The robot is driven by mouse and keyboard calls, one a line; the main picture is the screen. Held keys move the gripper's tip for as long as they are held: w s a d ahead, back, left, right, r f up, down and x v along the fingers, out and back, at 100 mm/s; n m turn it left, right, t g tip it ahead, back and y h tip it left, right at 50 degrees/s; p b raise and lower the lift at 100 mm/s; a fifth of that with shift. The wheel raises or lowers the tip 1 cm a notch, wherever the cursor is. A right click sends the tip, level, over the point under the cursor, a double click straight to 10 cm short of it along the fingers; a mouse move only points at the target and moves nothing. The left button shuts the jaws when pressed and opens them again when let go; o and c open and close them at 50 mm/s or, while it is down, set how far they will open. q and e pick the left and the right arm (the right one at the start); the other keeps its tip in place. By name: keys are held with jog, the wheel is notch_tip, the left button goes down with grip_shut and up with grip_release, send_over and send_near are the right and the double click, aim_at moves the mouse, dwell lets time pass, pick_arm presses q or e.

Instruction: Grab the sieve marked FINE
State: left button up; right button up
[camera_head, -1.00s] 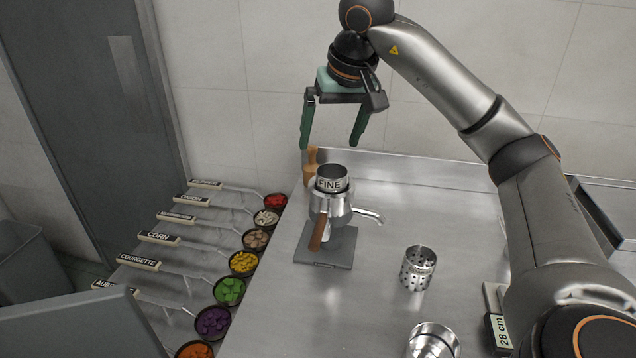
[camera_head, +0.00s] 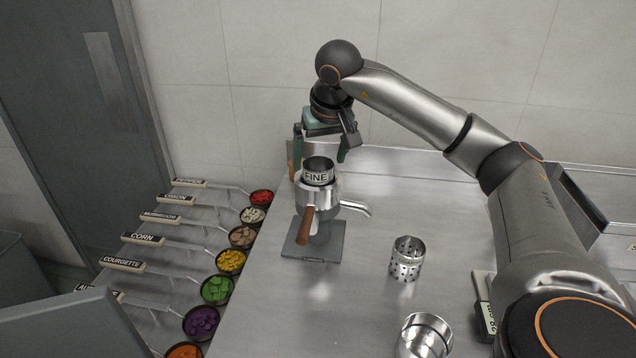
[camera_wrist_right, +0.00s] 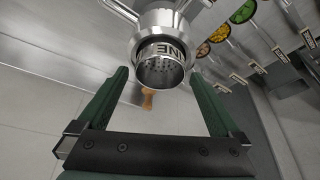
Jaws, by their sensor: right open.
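The sieve marked FINE (camera_head: 318,173) is a short metal cylinder with a dark label band. It sits upright in the top of a metal mill body (camera_head: 318,194) with a spout and a brown handle. It also shows in the right wrist view (camera_wrist_right: 160,66), with its perforated inside facing the camera. My right gripper (camera_head: 320,166) is open, its two green fingers just above and behind the sieve. In the right wrist view its fingertips (camera_wrist_right: 161,76) lie on either side of the sieve, with gaps and no clear contact. My left gripper is not in view.
A perforated metal cylinder (camera_head: 407,260) and another metal cylinder (camera_head: 424,336) stand on the steel counter to the right. Several labelled ladles of coloured food (camera_head: 231,261) line the left edge. A wooden object (camera_wrist_right: 148,98) stands behind the mill. The counter's middle is clear.

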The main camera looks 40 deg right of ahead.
jog(key=shift+w+d+f, duration=0.1)
jog(key=shift+w+f, duration=0.05)
jog(key=shift+f, duration=0.3)
jog(key=shift+r, duration=0.1)
grip_shut()
dwell(0.5)
